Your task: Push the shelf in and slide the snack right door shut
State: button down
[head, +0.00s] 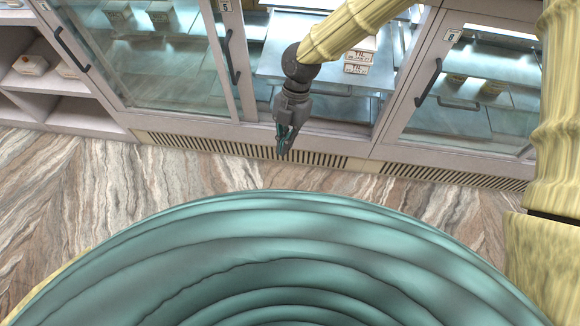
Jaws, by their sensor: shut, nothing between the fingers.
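A pale metal shelf (275,62) shows in the middle bay of the counter, with its front edge close to the opening. Small labelled boxes (357,68) stand on its right part, and my arm hides some of it. The middle bay looks open. A framed sliding door marked 5 with a dark handle (233,57) is at the bay's left side. Which door is the snack right door I cannot tell for sure. My gripper (283,153) points down in front of the bay's lower sill, shut and empty, apart from the shelf and the handles.
A glass door marked 8 with a dark handle (428,83) is on the right. Another dark handle (71,49) is on the left glass front. Open cubbies (60,85) are at far left. The marble-patterned floor (130,190) before the counter is clear.

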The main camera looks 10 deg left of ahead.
jog(key=s+d+f+m+y+b, duration=0.1)
jog(key=s+d+f+m, duration=0.1)
jog(key=s+f+m, duration=0.3)
jog(key=w+d+f+m+t+y+b, duration=0.1)
jog(key=w+d+f+t+y+b, duration=0.1)
jog(key=w+f+t+b, duration=0.3)
jog(key=w+d+f+m+t+y+b, duration=0.1)
jog(key=w+d+f+t+y+b, duration=0.2)
jog(key=w+f, duration=0.4)
jog(key=w+d+r+t+y+b, duration=0.4)
jog(key=w+d+r+t+b, duration=0.2)
jog(key=d+r+t+b, duration=0.3)
jog(key=g, duration=0.1)
send_near(312, 92)
jog(key=a, duration=0.3)
jog(key=w, duration=0.1)
jog(key=w+f+p, duration=0.1)
jog(key=w, duration=0.1)
jog(key=shift+w+n, duration=0.15)
jog(key=shift+n, duration=0.15)
